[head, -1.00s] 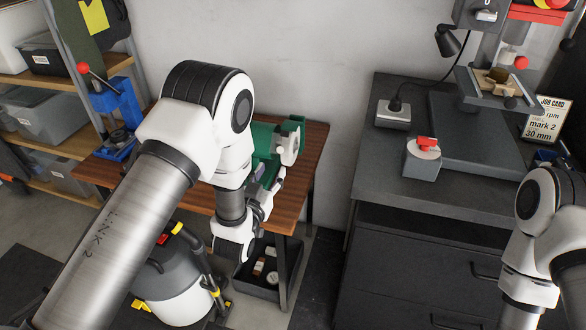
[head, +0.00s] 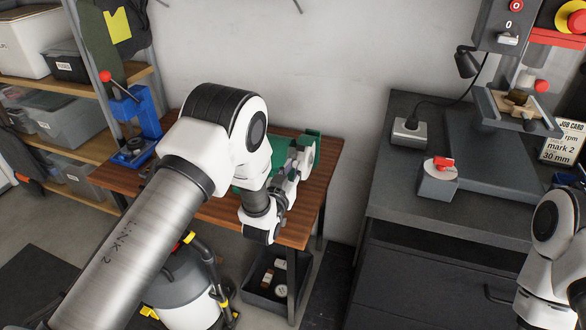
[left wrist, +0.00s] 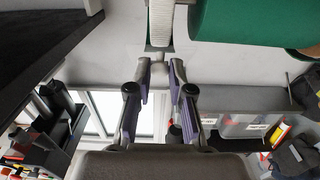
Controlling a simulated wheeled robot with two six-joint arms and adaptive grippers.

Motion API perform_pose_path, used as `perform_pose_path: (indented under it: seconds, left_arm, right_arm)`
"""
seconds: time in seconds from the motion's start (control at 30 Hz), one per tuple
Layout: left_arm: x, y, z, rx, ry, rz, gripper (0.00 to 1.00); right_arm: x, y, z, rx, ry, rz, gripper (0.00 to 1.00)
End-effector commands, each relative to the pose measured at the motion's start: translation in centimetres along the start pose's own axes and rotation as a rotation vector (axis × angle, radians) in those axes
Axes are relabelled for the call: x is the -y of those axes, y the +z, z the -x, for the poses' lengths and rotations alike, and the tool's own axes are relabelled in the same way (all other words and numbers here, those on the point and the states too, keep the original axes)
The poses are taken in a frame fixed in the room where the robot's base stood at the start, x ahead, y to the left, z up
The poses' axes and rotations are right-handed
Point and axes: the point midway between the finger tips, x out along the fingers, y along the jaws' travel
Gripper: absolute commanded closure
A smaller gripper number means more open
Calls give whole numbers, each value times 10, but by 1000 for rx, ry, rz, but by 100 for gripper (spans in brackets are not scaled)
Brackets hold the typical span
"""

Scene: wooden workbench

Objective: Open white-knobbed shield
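A green machine (head: 308,148) with a whitish round part (head: 303,157) sits on the wooden bench. I cannot pick out the white-knobbed shield for certain; my left arm covers part of the machine. My left gripper (head: 289,186) is at the machine's near side. In the left wrist view the left gripper (left wrist: 159,72) is open, its two fingers apart. A small pale grey piece (left wrist: 158,58) shows just beyond the fingertips, below a white ribbed strip (left wrist: 161,22) and the green body (left wrist: 245,22). I cannot tell whether they touch. My right gripper is out of view.
A blue press (head: 136,118) with a red knob stands at the bench's left end. A dark cabinet (head: 400,255) carries a grey box with a red switch (head: 438,178) and a drill press (head: 515,105). A tray (head: 262,285) lies under the bench.

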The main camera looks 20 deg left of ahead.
Motion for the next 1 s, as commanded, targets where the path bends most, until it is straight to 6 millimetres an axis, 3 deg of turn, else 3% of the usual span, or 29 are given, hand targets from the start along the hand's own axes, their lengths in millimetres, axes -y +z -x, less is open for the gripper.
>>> perform_pose_path:
  seconds: [0.47,1.0]
  left_arm:
    - [0,-8,1,51,0,0,100]
    - [0,-44,3,457,1,0,100]
  right_arm:
    - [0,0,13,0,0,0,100]
    - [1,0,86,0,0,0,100]
